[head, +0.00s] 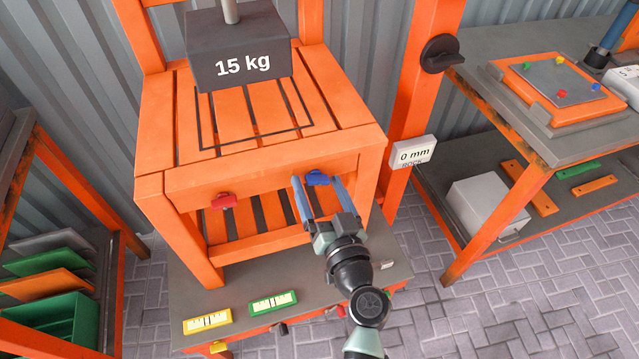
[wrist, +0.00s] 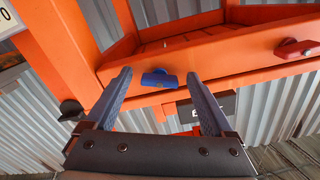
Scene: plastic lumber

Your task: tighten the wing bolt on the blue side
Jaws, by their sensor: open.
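The blue wing bolt (head: 318,178) sits on the front rail of the orange slatted chair (head: 280,165), toward the right end. My gripper (head: 318,183) is open, with its two blue fingers reaching up to either side of the blue bolt. In the wrist view the blue wing bolt (wrist: 159,78) lies between and beyond the fingertips of my gripper (wrist: 160,78), with gaps on both sides and no visible contact. The red wing bolt (head: 224,201) is on the same rail to the left; it also shows in the wrist view (wrist: 297,48).
A dark 15 kg weight (head: 240,52) hangs on a rod above the seat. A 0 mm display (head: 413,152) is beside the chair's right leg. Yellow (head: 207,321) and green (head: 273,303) level-like pieces lie on the grey table below. A workbench (head: 530,80) stands right.

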